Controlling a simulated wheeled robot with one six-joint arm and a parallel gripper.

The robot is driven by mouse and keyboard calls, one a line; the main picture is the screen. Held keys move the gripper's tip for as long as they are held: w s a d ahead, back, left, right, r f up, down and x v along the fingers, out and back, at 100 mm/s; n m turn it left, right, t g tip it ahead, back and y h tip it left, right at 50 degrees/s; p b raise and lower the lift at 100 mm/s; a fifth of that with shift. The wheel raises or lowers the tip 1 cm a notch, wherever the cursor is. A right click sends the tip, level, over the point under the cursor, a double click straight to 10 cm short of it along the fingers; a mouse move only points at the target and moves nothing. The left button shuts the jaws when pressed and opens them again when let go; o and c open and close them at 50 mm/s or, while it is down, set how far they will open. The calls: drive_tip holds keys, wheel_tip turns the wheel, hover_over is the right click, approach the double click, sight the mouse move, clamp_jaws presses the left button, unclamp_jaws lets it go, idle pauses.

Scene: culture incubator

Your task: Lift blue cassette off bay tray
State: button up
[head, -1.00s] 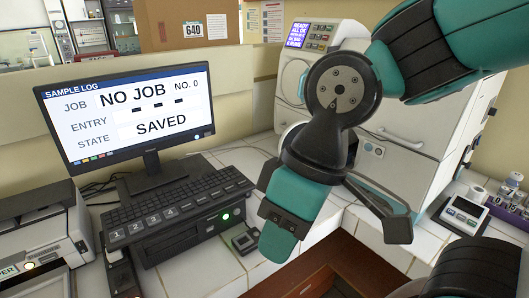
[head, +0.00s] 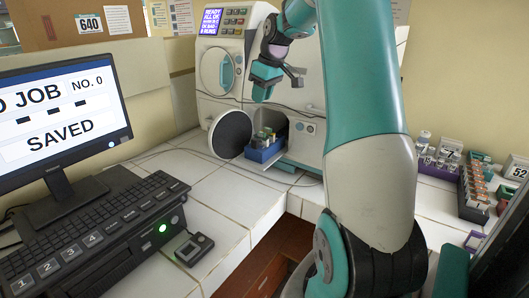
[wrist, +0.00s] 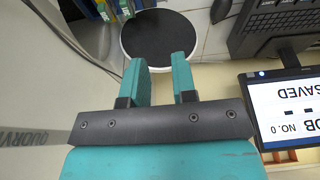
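The blue cassette (head: 264,151) sits at the mouth of the incubator's lower bay in the head view, with several green, white and tan items standing in it. A pale strip of the bay tray (head: 287,165) shows beside its base. My gripper (head: 279,84) hangs above the cassette, in front of the incubator face, clear of it. In the wrist view my gripper (wrist: 164,68) has its two teal fingers apart with nothing between them. Part of the cassette (wrist: 82,8) shows at that view's top left edge, beyond the fingers.
The round bay door (head: 230,134) stands open left of the cassette; it is the dark disc (wrist: 160,38) in the wrist view. A monitor (head: 62,125) and keyboard (head: 100,222) stand left. Vial racks (head: 476,190) stand right. The white tiled counter (head: 215,190) before the bay is clear.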

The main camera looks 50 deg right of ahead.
drive_tip(key=d+f, duration=0.2)
drive_tip(key=p, duration=0.3)
hover_over(255, 139)
drive_tip(key=s, duration=0.1)
wheel_tip(255, 139, down, 9)
drive_tip(key=shift+s+d+f, duration=0.1)
drive_tip(key=shift+s, duration=0.05)
drive_tip(key=shift+p+x, duration=0.95)
drive_tip(key=shift+x, duration=2)
drive_tip(key=shift+s+d, duration=0.1)
clamp_jaws()
